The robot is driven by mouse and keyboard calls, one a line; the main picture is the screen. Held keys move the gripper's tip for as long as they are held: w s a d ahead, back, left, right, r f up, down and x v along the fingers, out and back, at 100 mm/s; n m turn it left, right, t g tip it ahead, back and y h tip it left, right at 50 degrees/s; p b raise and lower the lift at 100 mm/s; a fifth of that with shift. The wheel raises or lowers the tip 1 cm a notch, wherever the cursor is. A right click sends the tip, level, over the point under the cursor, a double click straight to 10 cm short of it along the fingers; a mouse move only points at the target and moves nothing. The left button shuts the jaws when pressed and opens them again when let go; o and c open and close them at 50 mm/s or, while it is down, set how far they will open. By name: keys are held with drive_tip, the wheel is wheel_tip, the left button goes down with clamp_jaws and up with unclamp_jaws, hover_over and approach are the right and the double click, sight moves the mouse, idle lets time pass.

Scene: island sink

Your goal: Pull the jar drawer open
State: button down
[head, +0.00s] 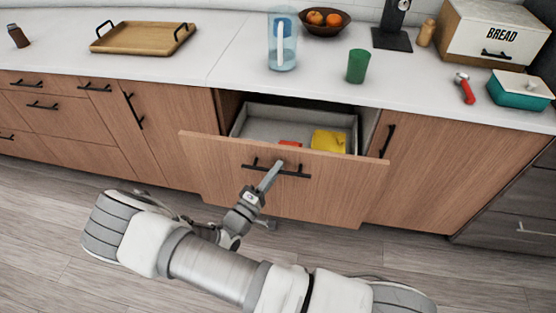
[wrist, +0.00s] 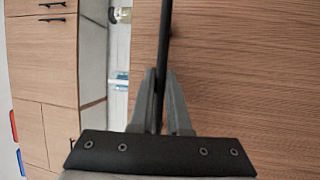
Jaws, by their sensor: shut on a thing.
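The wide wooden drawer front (head: 220,157) stands out from the cabinet in the head view, and the drawer is open. Inside the light drawer box (head: 350,126) lie a yellow thing (head: 328,141) and a red thing, partly hidden by the front. My gripper (head: 272,170) is at the black bar handle (head: 297,174) on the drawer front. In the wrist view my gripper's two fingers (wrist: 161,90) are closed around the black handle (wrist: 163,45), with the wood of the front behind it. No jar is clearly seen in the drawer.
A white countertop (head: 180,68) runs above, holding a blue pitcher (head: 282,40), a green cup (head: 358,66), a wooden tray (head: 143,37), a fruit bowl (head: 324,22) and a bread box (head: 494,34). Wood floor (head: 50,210) lies open in front of the left cabinets.

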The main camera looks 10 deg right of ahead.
drive_tip(key=shift+s+a, duration=0.15)
drive_tip(key=shift+s, duration=0.35)
drive_tip(key=c, duration=1.2)
unclamp_jaws()
drive_tip(key=shift+o, duration=0.2)
drive_tip(key=shift+a, duration=0.1)
drive_tip(key=v, duration=1.7)
drive_tip(key=shift+s+b, duration=0.2)
drive_tip(key=shift+b, duration=0.25)
drive_tip(key=shift+f, duration=0.1)
